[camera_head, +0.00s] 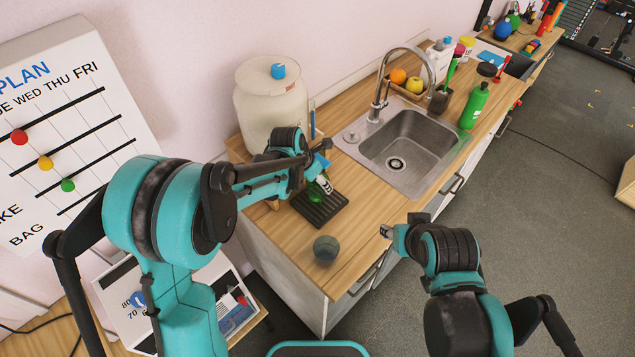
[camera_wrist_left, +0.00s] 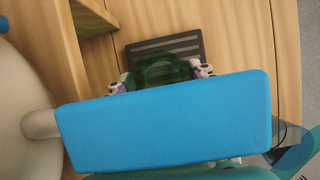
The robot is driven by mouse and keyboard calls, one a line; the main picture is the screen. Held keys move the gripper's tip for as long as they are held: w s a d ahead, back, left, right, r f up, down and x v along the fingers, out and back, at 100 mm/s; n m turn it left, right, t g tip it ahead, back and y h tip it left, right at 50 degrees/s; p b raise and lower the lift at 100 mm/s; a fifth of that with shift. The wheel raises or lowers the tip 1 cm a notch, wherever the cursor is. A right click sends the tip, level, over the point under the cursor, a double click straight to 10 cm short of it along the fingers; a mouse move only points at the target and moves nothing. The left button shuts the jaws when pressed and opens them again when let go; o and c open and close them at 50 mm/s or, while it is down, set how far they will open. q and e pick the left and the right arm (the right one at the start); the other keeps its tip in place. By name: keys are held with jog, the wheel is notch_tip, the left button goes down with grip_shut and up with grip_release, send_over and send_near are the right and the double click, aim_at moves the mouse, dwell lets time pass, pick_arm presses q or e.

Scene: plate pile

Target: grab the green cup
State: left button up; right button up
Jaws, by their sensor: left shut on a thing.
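The green cup (camera_head: 313,190) is at the dark slatted tray (camera_head: 331,213) on the wooden counter, partly hidden by my left gripper (camera_head: 320,184). In the left wrist view the translucent green cup (camera_wrist_left: 160,72) sits between the two fingers of my left gripper (camera_wrist_left: 160,80), which are shut on it. I cannot tell whether the cup touches the tray. My right gripper (camera_head: 386,231) is apart from the cup, near the counter's front edge, and its jaws are too small to read.
A large cream jar (camera_head: 268,103) with a blue knob stands just behind my left gripper. A dark round object (camera_head: 326,248) lies near the front corner. The sink (camera_head: 402,150), faucet (camera_head: 382,88), green bottle (camera_head: 475,106) and fruit bowl (camera_head: 405,87) are to the right.

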pick_arm(q)
jog(key=s+a, duration=1.2)
jog(key=shift+s+a+r+p, duration=0.15)
jog(key=shift+s+a+p, duration=0.15)
jog(key=shift+s+p, duration=0.1)
dwell(0.8)
